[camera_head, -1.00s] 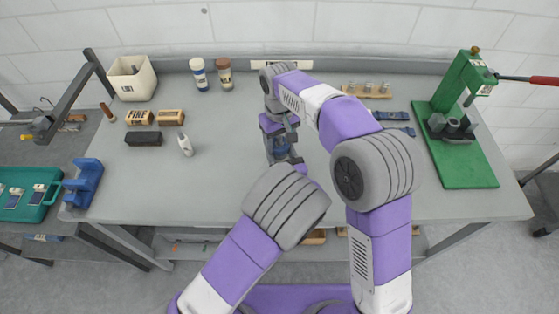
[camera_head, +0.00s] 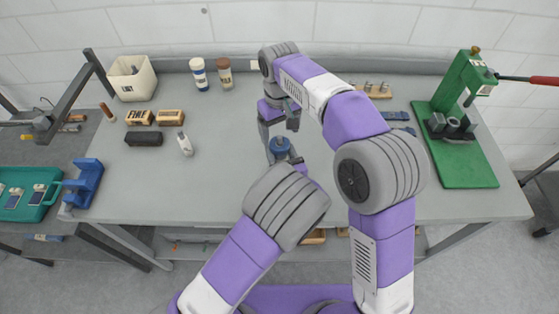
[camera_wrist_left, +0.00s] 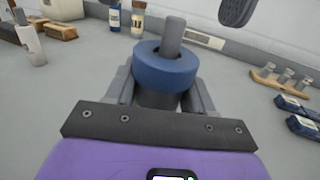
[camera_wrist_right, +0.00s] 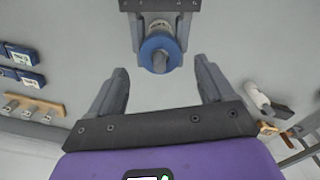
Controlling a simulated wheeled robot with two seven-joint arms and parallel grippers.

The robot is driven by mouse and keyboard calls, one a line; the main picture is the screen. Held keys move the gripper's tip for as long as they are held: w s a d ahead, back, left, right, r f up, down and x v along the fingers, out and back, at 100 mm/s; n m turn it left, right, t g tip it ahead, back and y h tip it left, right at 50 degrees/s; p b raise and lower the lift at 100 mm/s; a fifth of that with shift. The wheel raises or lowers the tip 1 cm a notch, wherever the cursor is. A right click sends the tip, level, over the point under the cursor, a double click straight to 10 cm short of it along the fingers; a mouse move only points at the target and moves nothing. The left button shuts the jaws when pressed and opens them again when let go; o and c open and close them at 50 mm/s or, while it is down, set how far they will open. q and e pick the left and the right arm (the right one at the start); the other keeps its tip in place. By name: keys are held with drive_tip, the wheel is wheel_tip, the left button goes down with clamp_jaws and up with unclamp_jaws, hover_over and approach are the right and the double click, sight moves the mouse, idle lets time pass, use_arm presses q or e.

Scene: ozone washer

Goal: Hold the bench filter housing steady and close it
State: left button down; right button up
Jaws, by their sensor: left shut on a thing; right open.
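The bench filter housing (camera_head: 279,146) stands upright near the middle of the bench, with a blue ring-shaped top and a grey post rising from it. In the left wrist view the housing (camera_wrist_left: 166,68) shows its blue ring above a dark body, between my left fingers. My left gripper (camera_wrist_left: 158,92) is shut on that body; its fingers partly hide it. My right gripper (camera_head: 279,115) is open and empty, behind the housing in the head view. In the right wrist view the housing (camera_wrist_right: 159,50) lies beyond my open right fingertips (camera_wrist_right: 162,78), apart from them. Whether the ring is fully seated, I cannot tell.
A green press (camera_head: 466,130) stands at the bench's right end. Blue pieces (camera_head: 395,116) and a wooden rack (camera_head: 368,90) lie at the back right. Bottles (camera_head: 198,74), blocks (camera_head: 144,138) and a white bin (camera_head: 132,78) occupy the left. The bench around the housing is clear.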

drive_tip(key=shift+o, duration=0.3)
drive_tip(key=shift+o, duration=1.4)
wheel_tip(320, 180, up, 12)
use_arm(q)
drive_tip(key=shift+c, duration=1.6)
unclamp_jaws()
